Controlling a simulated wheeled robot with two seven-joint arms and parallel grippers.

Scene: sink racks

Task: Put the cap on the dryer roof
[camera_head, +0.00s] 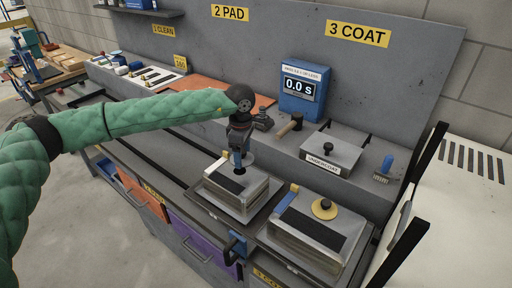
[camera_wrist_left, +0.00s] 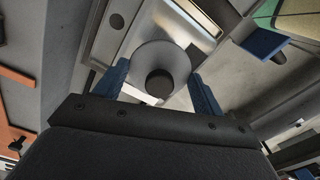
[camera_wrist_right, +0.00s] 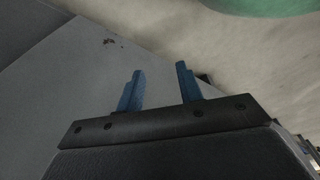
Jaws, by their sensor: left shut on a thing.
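My left gripper (camera_head: 238,158) is shut on a grey round disc with a dark knob (camera_wrist_left: 161,60), which looks like the cap. In the left wrist view the disc sits between the two blue fingers. In the head view it is just above the left metal box (camera_head: 222,200), which has a dark panel on top; I cannot tell whether they touch. A pale slotted surface (camera_head: 440,210) stands at the right and may be the dryer roof; no label shows. My right gripper (camera_wrist_right: 158,88) is open and empty, and is outside the head view.
A second metal box (camera_head: 297,244) carries a yellow disc with a dark knob (camera_head: 325,207). Behind stand an undercoat box (camera_head: 330,152), a brush (camera_head: 384,168), a hammer (camera_head: 290,124) and a blue timer (camera_head: 303,90). Dark upright bars (camera_head: 398,255) edge the pale surface.

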